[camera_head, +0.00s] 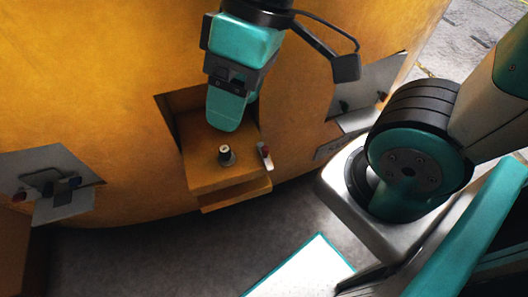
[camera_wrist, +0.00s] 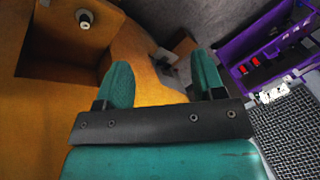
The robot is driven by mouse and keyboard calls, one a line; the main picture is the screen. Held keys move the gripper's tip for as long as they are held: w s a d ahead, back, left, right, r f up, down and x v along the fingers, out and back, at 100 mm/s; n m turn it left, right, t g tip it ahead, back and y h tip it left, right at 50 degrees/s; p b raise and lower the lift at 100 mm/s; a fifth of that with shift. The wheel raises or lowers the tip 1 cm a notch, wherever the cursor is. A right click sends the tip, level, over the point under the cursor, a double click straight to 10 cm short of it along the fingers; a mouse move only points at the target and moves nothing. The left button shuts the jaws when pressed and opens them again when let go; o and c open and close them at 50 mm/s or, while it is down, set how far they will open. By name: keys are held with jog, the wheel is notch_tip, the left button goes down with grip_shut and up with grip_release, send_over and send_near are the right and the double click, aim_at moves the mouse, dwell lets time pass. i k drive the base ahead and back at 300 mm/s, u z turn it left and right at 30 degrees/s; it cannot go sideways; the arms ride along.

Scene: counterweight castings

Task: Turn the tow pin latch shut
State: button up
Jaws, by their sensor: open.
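A yellow casting (camera_head: 110,80) has a square recess with a ledge (camera_head: 205,168). On the ledge stands a short upright pin (camera_head: 225,155) with a pale cap and dark base; it also shows in the wrist view (camera_wrist: 85,19) at the upper left. A small red-ended lever (camera_head: 265,156) stands at the ledge's right edge. I cannot tell for sure which of the two is the latch. My teal gripper (camera_head: 228,126) hangs in front of the recess, above the pin and apart from it. In the wrist view its fingers (camera_wrist: 163,78) are spread with nothing between them.
Grey plates with small red and dark fittings sit on the casting at left (camera_head: 48,180) and right (camera_head: 365,92). A purple rack (camera_wrist: 270,50) with red pieces stands at right in the wrist view, beside a dark mesh surface (camera_wrist: 285,130). Grey floor lies below the casting.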

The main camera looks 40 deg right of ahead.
aim_at(263, 150)
jog(key=u, duration=1.15)
jog(key=k, duration=0.5)
jog(key=z, duration=1.15)
